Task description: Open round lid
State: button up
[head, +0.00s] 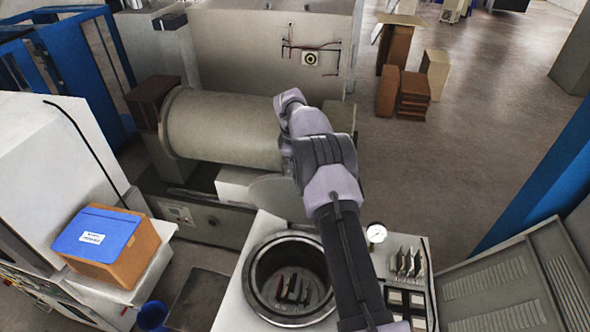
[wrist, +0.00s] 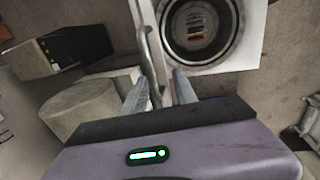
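The round chamber (head: 290,279) stands open at the lower middle of the head view, with several small pieces inside. It also shows at the top of the wrist view (wrist: 200,30). The round lid (head: 272,195) is a grey disc raised behind the chamber, partly hidden by my arm. In the wrist view a thin grey edge, apparently the lid (wrist: 149,50), runs down between my fingers. My gripper (wrist: 161,75) is open, with its fingers apart around that edge. Whether either finger touches it is unclear. The head view hides my fingers behind my arm.
A large beige drum (head: 222,128) lies behind the lid. A pressure gauge (head: 376,233) and small holders (head: 407,262) sit right of the chamber. A box with a blue lid (head: 107,243) is at left. Open floor (head: 470,150) lies at upper right.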

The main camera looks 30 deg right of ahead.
notch_tip(320, 180, up, 14)
jog(key=s+a, duration=0.1)
jog(key=s, duration=0.1)
jog(key=shift+s+a+r, duration=0.15)
jog(key=shift+a+r, duration=0.1)
jog(key=shift+a, duration=0.05)
jog(key=s+a+f+m+t+y+b, duration=0.1)
jog(key=s+a+f+m+b, duration=0.15)
jog(key=s+a+b, duration=0.65)
jog(key=s+a+f+m+t+b, duration=0.15)
jog(key=s+a+m+b, duration=0.25)
jog(key=s+b, duration=0.5)
jog(key=s+a+f+m+t+y+b, duration=0.1)
jog(key=s+a+f+m+b, duration=0.3)
jog(key=s+f+b, duration=0.4)
jog(key=s+a+f+m+y+b, duration=0.1)
jog(key=s+a+f+m+b, duration=0.3)
jog(key=s+f+b, duration=0.5)
jog(key=s+a+f, duration=0.1)
jog(key=s+f, duration=0.4)
jog(key=shift+s+f+t, duration=0.35)
jog(key=shift+f, duration=0.05)
jog(key=shift+m, duration=0.25)
